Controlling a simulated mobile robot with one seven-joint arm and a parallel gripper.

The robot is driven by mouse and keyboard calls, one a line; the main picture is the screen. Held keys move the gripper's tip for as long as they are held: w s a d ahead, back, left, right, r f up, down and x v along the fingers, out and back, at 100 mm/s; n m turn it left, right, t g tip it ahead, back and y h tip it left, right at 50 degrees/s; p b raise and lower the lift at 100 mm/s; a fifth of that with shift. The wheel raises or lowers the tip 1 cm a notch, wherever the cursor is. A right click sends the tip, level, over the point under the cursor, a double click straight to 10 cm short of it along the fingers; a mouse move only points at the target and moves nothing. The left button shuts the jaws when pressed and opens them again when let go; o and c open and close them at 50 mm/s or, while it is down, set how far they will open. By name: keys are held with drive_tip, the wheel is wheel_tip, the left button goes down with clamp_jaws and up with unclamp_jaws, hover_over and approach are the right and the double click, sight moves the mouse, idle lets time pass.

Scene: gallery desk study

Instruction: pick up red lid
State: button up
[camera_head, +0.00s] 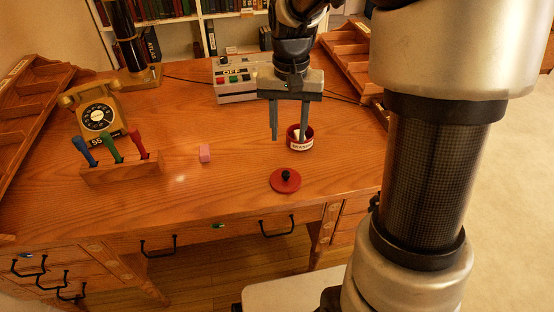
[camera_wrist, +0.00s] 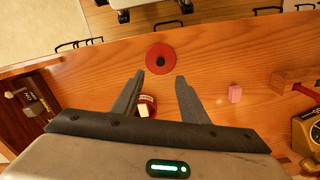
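The red lid (camera_head: 285,181) is a flat round disc with a black knob, lying on the wooden desk near its front edge. It also shows in the wrist view (camera_wrist: 160,59), beyond my fingertips. My gripper (camera_head: 289,138) is open and empty, pointing down above the desk, behind the lid in the head view. In the wrist view its two fingers (camera_wrist: 159,76) are spread apart. A red round container (camera_head: 301,143) with a white label and something pale inside stands behind the lid, beside my right finger; my gripper partly hides it in the wrist view (camera_wrist: 147,103).
A pink block (camera_head: 205,153) lies left of the lid. A wooden holder (camera_head: 120,170) with blue, green and red-handled tools, and a telephone (camera_head: 97,115), stand at left. A grey device with coloured buttons (camera_head: 237,82) stands behind. The desk around the lid is clear.

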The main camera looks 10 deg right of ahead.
drive_tip(key=b, duration=0.2)
hover_over(286, 173)
drive_tip(key=f, duration=0.8)
drive_tip(key=shift+s+f, duration=0.25)
drive_tip(key=shift+s, duration=0.1)
drive_tip(key=shift+w+f+b, duration=0.15)
drive_tip(key=shift+f+b, duration=0.3)
drive_tip(key=shift+f, duration=1.05)
drive_tip(key=shift+w+f+b, duration=0.15)
drive_tip(key=shift+f+b, duration=0.3)
drive_tip(key=shift+f, duration=1)
drive_tip(key=shift+c, duration=0.5)
clamp_jaws()
